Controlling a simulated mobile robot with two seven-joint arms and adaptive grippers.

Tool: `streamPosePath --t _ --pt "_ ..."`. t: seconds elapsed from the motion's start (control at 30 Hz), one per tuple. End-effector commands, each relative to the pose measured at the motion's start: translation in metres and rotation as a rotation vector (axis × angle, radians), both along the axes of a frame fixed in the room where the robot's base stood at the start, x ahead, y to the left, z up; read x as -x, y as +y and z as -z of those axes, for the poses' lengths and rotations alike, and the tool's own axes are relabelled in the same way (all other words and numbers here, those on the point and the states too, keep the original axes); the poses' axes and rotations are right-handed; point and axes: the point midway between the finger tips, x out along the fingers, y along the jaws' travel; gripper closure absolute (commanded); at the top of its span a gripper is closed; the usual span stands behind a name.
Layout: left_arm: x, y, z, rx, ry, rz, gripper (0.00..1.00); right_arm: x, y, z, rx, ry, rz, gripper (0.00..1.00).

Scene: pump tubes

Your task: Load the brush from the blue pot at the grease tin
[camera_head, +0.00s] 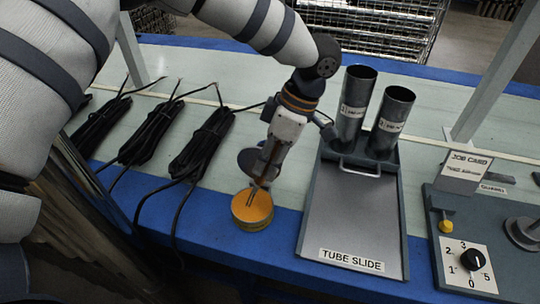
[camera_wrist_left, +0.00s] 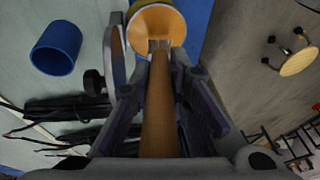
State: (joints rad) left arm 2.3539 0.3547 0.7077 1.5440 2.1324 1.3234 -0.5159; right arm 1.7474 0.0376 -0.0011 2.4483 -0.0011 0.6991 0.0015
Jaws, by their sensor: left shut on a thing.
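My left gripper (camera_head: 264,176) points down over the grease tin (camera_head: 252,209), a round tin with orange contents near the table's front edge. The gripper is shut on the brush, whose brown wooden handle (camera_wrist_left: 158,110) runs between the fingers in the left wrist view. The brush's far end is at the mouth of the tin (camera_wrist_left: 157,18); I cannot tell how deep it reaches. The blue pot (camera_wrist_left: 56,47) stands apart from the tin, to its left in the left wrist view. In the head view my gripper and wrist hide most or all of the pot.
Black cable bundles (camera_head: 203,143) lie left of the tin. To its right is the tube slide (camera_head: 349,220) with two upright metal tubes (camera_head: 356,105) at its back. A dial panel (camera_head: 470,262) is at far right. A yellow-topped stool (camera_wrist_left: 299,61) stands on the floor.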

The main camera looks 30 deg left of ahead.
Motion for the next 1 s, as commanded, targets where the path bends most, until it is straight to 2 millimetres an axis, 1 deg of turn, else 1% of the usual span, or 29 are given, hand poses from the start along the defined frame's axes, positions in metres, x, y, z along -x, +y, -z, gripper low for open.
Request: streamPosePath --t 0.57,1.0 --pt "-0.0001 -0.0001 -0.0010 0.000 -0.001 0.000 1.00 -0.0006 0.0001 -0.0004 0.000 -0.002 -0.001 0.60" --pt "0.0000 -0.0001 0.0042 0.000 -0.001 0.001 1.00 0.0004 0.0001 0.0005 0.000 0.001 0.000 0.60"
